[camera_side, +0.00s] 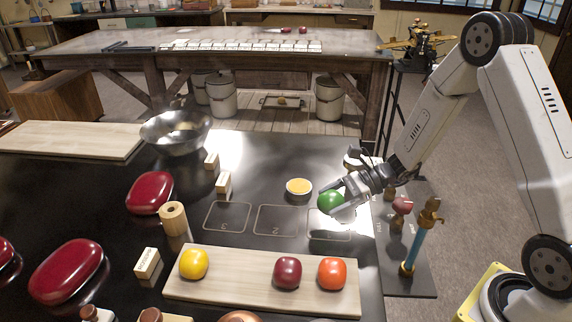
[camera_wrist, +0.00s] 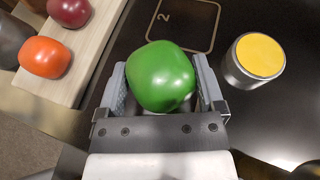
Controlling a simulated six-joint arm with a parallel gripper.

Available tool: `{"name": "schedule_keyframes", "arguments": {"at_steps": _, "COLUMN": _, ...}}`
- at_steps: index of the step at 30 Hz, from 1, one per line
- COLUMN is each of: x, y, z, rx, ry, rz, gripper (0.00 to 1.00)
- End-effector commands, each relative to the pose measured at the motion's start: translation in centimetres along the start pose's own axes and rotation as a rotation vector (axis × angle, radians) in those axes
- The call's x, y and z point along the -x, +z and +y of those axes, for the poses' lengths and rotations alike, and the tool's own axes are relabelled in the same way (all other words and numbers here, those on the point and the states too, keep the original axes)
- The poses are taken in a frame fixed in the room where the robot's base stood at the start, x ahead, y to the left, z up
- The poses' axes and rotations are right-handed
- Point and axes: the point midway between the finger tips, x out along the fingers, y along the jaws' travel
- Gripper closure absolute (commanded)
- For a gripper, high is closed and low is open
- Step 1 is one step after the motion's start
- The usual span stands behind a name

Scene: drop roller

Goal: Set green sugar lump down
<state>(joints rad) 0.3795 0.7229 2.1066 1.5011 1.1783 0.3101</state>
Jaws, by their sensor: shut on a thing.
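The green lump (camera_side: 330,202) is a rounded, glossy piece held in my gripper (camera_side: 346,200). In the wrist view the green lump (camera_wrist: 161,77) sits between the two grey fingers of my gripper (camera_wrist: 161,88), which touch its sides. In the side view it is over or close to the outlined square at the right end of a row on the black table; I cannot tell its exact height. The square (camera_side: 329,228) is partly hidden by the gripper. The squares marked 2 (camera_side: 276,220) and 3 (camera_side: 227,217) are empty.
A small tin with yellow contents (camera_side: 299,187) stands just behind the squares. A wooden board (camera_side: 230,290) in front holds yellow (camera_side: 194,263), dark red (camera_side: 287,272) and orange (camera_side: 332,273) lumps. A wooden cylinder (camera_side: 173,219) and red lidded shapes (camera_side: 149,193) are to the left.

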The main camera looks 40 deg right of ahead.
Motion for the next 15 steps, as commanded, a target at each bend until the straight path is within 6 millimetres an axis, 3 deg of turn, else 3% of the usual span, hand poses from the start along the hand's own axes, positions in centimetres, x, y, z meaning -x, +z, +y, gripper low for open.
{"name": "schedule_keyframes", "arguments": {"at_steps": 9, "x": -0.2, "y": -0.4, "z": 0.0, "rx": 0.000, "ry": 0.000, "rz": 0.000, "gripper": 0.78}}
{"name": "schedule_keyframes", "arguments": {"at_steps": 15, "x": -0.8, "y": -1.8, "z": 0.1, "rx": -0.002, "ry": 0.000, "rz": 0.000, "gripper": 0.78}}
